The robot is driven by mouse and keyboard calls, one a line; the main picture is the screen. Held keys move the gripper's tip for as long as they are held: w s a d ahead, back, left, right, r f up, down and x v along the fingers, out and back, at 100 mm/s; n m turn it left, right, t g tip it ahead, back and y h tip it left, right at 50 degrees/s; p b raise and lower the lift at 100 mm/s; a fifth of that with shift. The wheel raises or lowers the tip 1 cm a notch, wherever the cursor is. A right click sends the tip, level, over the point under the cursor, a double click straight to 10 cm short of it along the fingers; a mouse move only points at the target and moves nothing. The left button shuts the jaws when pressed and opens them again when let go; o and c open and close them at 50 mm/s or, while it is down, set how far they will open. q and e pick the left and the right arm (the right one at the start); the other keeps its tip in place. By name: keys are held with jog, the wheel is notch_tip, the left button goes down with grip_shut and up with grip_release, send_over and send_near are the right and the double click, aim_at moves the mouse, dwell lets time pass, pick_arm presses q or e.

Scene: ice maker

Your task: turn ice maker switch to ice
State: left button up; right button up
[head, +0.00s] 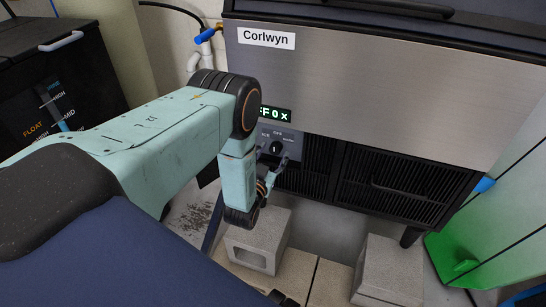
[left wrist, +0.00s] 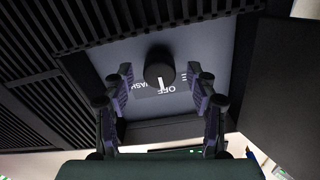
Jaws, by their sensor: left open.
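The ice maker (head: 390,95) is a steel-fronted cabinet labelled Corlwyn. Its switch is a black round knob (head: 275,148) on a grey panel below a lit display (head: 275,115). The display is partly hidden by my left arm and reads "FF 0 x". In the left wrist view the knob (left wrist: 159,65) sits between OFF and WASH lettering, seen upside down, and its white mark points toward OFF. A third label is partly hidden. My left gripper (left wrist: 167,82) is open, its fingers apart on either side of the knob. My right gripper is not in view.
Black vent grilles (head: 390,185) lie beside and below the panel. Concrete blocks (head: 258,240) stand on the floor beneath the machine. A blue-handled valve (head: 205,36) and pipes are on the wall behind. A dark unit with a slider (head: 60,80) stands at left.

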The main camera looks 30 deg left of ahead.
pick_arm(q)
jog(key=shift+r, duration=0.1)
jog(key=c, duration=1.2)
jog(key=shift+o, duration=0.2)
